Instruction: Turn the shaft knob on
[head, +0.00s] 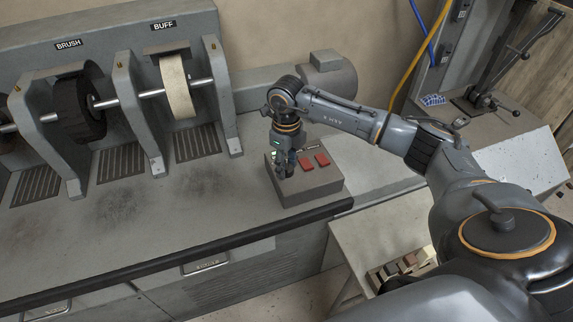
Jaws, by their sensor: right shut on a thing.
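A grey control box (313,185) with red buttons (314,161) on its top stands on the bench near its right end. My right gripper (285,172) points down onto the left part of the box top. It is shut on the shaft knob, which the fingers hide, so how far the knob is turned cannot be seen. A small green light shows beside the gripper. A horizontal shaft (131,98) carries a dark brush wheel and a pale buff wheel. My left gripper is not in view.
The buff wheel (178,87) and brush wheel (82,103) stand left of the box between grey brackets. The bench top (215,195) is clear in front of them. A lower shelf (375,235) with small blocks lies under my right arm. Hoses hang on the back wall.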

